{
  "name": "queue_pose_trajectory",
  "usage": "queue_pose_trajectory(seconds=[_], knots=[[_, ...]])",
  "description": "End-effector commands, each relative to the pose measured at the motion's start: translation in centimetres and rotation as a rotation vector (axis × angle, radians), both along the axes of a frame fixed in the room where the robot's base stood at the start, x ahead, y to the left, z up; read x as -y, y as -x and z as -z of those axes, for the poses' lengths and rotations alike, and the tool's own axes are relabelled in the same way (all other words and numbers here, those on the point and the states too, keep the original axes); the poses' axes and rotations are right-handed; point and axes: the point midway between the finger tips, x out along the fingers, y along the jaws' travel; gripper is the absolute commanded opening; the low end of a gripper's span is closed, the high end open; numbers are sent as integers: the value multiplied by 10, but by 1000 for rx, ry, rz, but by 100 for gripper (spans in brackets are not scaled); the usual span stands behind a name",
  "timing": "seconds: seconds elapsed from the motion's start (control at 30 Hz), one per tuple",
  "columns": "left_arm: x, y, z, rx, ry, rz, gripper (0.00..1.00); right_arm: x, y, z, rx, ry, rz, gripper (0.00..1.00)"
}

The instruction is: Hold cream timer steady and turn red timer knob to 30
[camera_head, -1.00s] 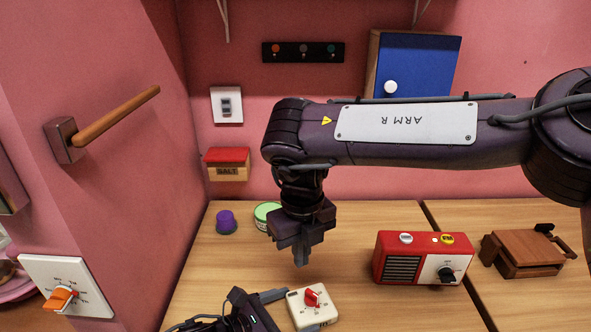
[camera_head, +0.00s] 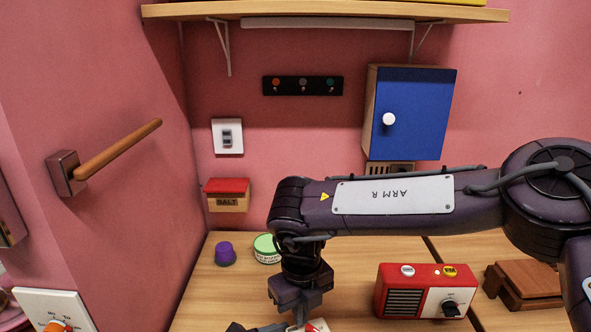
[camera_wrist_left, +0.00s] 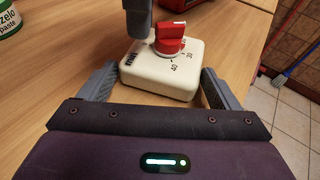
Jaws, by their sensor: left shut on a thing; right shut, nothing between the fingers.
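The cream timer (camera_wrist_left: 163,70) lies on the wooden counter, with a red knob (camera_wrist_left: 170,40) on its top face. In the left wrist view it sits between the two fingers of my left gripper (camera_wrist_left: 158,88), which is shut on it. Numbers including 40 and 30 show beside the knob; its exact setting is unclear. My right gripper (camera_head: 301,316) points down, shut and empty, at the timer. In the left wrist view its dark fingers (camera_wrist_left: 138,22) are just beside the knob; I cannot tell if they touch. In the head view the timer is mostly cut off at the bottom edge.
A red radio (camera_head: 424,291) stands to the right, with a brown wooden stand (camera_head: 522,285) beyond it. A green-lidded tin (camera_head: 266,249) and a purple knob-like object (camera_head: 225,254) stand behind the grippers. A blue-doored cabinet (camera_head: 415,115) hangs on the wall.

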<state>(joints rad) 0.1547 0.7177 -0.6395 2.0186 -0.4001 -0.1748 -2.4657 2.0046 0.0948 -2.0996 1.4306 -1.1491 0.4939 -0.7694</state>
Motion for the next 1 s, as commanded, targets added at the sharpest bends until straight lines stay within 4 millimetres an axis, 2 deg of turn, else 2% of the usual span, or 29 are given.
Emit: queue_pose_trajectory(seconds=[1.0], knots=[[-1,-1,0,0,0,-4,72,7,5,0,-3,2,2,0]])
